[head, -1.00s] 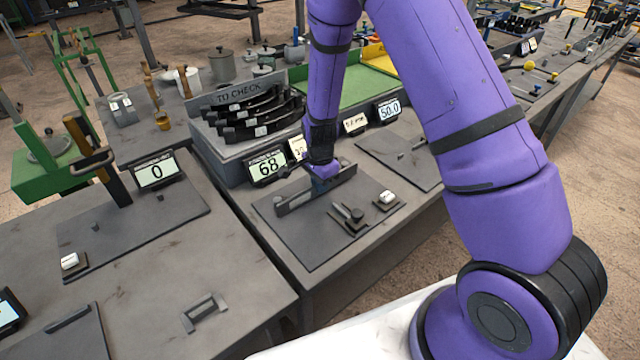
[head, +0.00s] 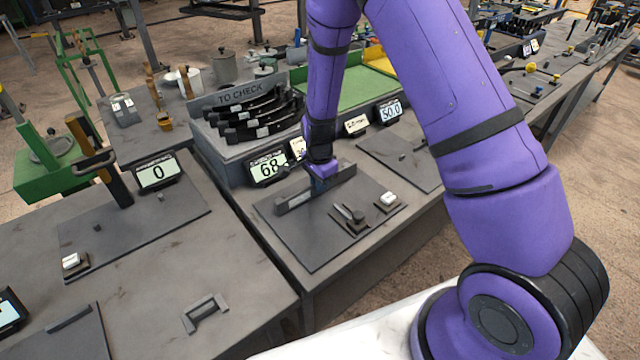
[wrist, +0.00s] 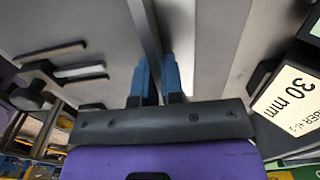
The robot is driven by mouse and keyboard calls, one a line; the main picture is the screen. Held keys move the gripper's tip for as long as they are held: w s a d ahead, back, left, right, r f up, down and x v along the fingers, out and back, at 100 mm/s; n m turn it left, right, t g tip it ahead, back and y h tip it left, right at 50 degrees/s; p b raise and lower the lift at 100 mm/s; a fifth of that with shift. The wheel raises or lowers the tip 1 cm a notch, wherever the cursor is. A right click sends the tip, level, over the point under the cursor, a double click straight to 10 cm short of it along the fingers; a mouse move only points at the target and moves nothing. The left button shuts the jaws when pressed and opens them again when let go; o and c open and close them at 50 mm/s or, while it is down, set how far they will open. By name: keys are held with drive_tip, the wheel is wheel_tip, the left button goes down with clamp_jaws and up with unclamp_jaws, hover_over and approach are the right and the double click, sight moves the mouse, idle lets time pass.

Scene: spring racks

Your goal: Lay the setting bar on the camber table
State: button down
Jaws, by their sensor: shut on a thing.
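The setting bar, a long dark grey bar (head: 292,201), lies lengthwise across the back part of a flat dark plate. I take this plate to be the camber table (head: 310,246). The bar rests on the plate or is just above it; I cannot tell which. My gripper (head: 318,186) comes down from above at about the bar's middle. In the wrist view, the two blue fingers of my gripper (wrist: 157,82) are shut on the bar (wrist: 146,25), which runs away between them. The fingers hide the bar's middle in the head view.
A display reading about 6.8 (head: 267,168) and a card stand behind the plate. A small clamp-like fixture (head: 349,217) and a white-topped block (head: 388,201) sit at its front right. The "TO CHECK" rack (head: 243,95) holds several dark curved springs. A grey bracket (head: 205,312) lies on the left bench.

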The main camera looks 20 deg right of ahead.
drive_tip(key=shift+w+a, duration=0.1)
drive_tip(key=shift+w, duration=0.25)
idle(0.7)
drive_tip(key=c, duration=0.7)
unclamp_jaws()
drive_tip(key=shift+r, duration=3.95)
drive_tip(key=shift+r, duration=0.1)
